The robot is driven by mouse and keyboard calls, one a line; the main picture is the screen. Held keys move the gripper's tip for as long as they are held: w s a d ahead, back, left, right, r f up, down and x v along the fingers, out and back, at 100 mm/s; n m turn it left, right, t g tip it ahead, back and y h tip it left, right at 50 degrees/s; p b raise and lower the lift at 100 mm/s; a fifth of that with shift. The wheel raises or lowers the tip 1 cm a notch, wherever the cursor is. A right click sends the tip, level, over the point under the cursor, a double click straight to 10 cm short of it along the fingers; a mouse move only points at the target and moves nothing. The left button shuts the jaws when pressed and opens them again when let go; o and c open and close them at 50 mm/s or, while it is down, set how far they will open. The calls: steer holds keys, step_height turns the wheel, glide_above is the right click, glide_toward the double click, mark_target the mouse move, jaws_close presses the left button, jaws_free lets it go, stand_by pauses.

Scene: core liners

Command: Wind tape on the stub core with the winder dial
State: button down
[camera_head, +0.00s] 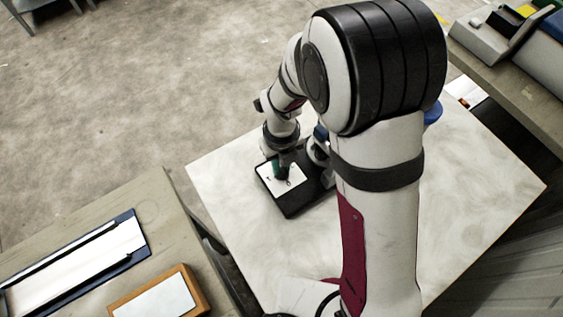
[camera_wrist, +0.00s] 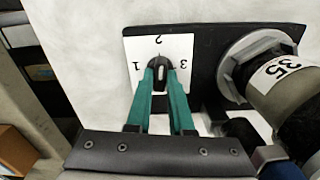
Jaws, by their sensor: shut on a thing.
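The winder dial (camera_wrist: 158,66) is a black knob with a white mark, on a white card (camera_wrist: 185,48) numbered 1, 2 and 3. Its white mark points roughly toward the 2. My gripper (camera_wrist: 159,78) has green fingers shut on the dial, one on each side. In the head view my gripper (camera_head: 283,170) is low over the card on the black winder base (camera_head: 300,206). In the wrist view a grey flanged holder (camera_wrist: 234,68) stands right of the card, with a pale cylinder labelled 35 (camera_wrist: 272,90) beside it. I cannot tell how much tape is on it.
The winder stands on a pale table (camera_head: 480,190), with free room to the right. A lower-left bench holds a blue-edged tray (camera_head: 130,222) and an orange-framed box (camera_head: 190,277). Other equipment (camera_head: 480,38) stands on a bench at the upper right. My arm hides part of the table.

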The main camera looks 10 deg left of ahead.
mark_target(281, 167)
steer(key=shift+m, duration=0.3)
steer(key=c, duration=0.8)
jaws_free()
step_height(281, 167, up, 16)
steer(key=shift+f, duration=0.1)
